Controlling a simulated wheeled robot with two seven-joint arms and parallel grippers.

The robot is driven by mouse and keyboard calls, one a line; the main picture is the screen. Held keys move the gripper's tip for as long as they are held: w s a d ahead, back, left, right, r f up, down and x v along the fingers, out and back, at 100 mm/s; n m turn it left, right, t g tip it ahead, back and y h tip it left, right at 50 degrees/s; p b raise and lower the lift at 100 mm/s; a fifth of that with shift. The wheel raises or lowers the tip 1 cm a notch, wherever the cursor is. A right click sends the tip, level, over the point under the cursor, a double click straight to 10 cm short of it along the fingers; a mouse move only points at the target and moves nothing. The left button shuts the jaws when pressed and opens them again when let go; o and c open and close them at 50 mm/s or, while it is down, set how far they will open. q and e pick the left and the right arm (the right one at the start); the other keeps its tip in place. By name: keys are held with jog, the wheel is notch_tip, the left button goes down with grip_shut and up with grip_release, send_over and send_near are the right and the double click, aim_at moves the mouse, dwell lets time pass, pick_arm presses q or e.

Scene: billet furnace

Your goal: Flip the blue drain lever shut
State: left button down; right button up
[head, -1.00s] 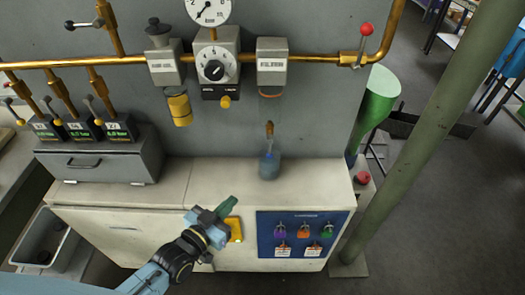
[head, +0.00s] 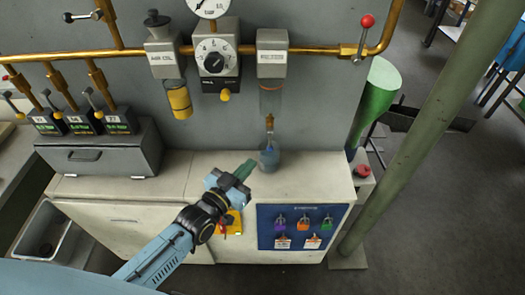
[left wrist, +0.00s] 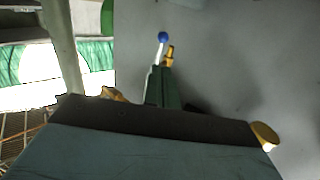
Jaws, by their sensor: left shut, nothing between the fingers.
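A small brass drain valve (head: 269,122) hangs under the glass bowl of the right-hand grey unit on the brass pipe. Below it is a bluish shape (head: 269,157) just above the cabinet top; I cannot tell its parts clearly in the head view. The left wrist view shows the blue-knobbed drain lever (left wrist: 162,38) with a pale shaft, beside brass. My left gripper (head: 244,170) is shut and empty, with green fingers pointing up and right, close to the bluish shape. In the left wrist view its fingers (left wrist: 167,88) overlap the lever's lower end; contact is unclear. My right gripper is out of view.
A brass pipe (head: 125,54) runs along the grey wall with a gauge, a dial regulator (head: 215,60) and a red-knobbed lever (head: 366,22). A blue padlock board (head: 265,232) is on the cabinet front. The pale cabinet top (head: 315,170) is clear at right.

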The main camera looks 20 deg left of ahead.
aim_at(270, 142)
pick_arm(q)
jog(key=x, duration=0.7)
jog(key=shift+b, duration=0.3)
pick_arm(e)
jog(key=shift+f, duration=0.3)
pick_arm(q)
jog(key=shift+f, duration=0.15)
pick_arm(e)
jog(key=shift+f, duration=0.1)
